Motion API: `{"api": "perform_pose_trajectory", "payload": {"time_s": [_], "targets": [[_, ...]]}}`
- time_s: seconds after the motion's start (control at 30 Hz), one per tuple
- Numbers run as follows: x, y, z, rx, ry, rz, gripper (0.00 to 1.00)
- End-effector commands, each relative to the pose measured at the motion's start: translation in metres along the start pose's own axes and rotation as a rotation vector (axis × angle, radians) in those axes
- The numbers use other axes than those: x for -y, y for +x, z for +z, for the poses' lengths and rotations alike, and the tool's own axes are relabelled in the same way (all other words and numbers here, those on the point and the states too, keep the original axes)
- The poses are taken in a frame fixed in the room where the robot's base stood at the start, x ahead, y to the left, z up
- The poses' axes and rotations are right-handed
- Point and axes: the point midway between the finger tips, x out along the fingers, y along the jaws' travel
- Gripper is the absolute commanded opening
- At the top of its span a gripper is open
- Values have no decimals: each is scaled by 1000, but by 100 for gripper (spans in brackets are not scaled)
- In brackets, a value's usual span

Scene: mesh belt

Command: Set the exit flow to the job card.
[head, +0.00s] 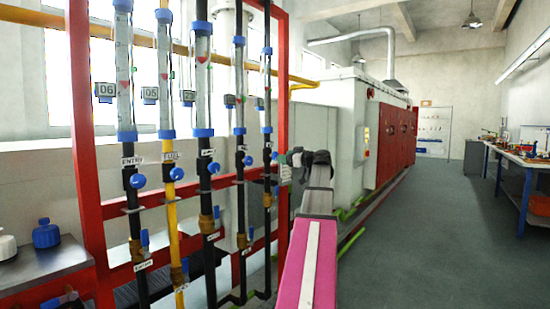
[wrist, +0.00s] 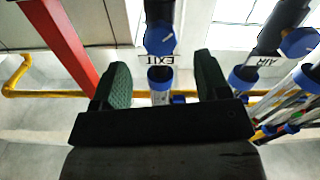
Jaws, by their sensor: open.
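In the head view the flow tubes stand in a red frame. The rightmost tube (head: 266,92) has a blue valve knob (head: 275,156) below it; its label and float are too small to read there. My gripper (head: 290,157) is beside the frame's right post. In the wrist view my gripper (wrist: 162,85) is open and empty. The EXIT label (wrist: 158,59) shows upside down between the fingers, with the blue exit knob (wrist: 160,38) just beyond the fingertips. I see no contact with it. A small pale card (head: 285,173) is by the post, unreadable; I cannot tell whether it is the job card.
The neighbouring AIR valve knob (wrist: 299,43) is close on the right in the wrist view. The red post (wrist: 65,45) is close on the left. Other tubes have tags such as 06 (head: 104,90). A furnace (head: 340,125) stands behind my arm; the floor to the right is clear.

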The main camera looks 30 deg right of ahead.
Motion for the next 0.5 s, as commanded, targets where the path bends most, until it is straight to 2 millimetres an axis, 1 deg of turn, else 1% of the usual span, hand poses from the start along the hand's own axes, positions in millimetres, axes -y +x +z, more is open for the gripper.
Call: {"api": "perform_pose_trajectory", "payload": {"time_s": [0.03,0.1,0.23,0.33,0.5], "targets": [[-1,11,0,0,1,-2,68],[-1,23,0,0,1,-2,68],[-1,41,0,0,1,-2,68],[-1,51,0,0,1,0,68],[0,58,0,1,0,0,68]]}}
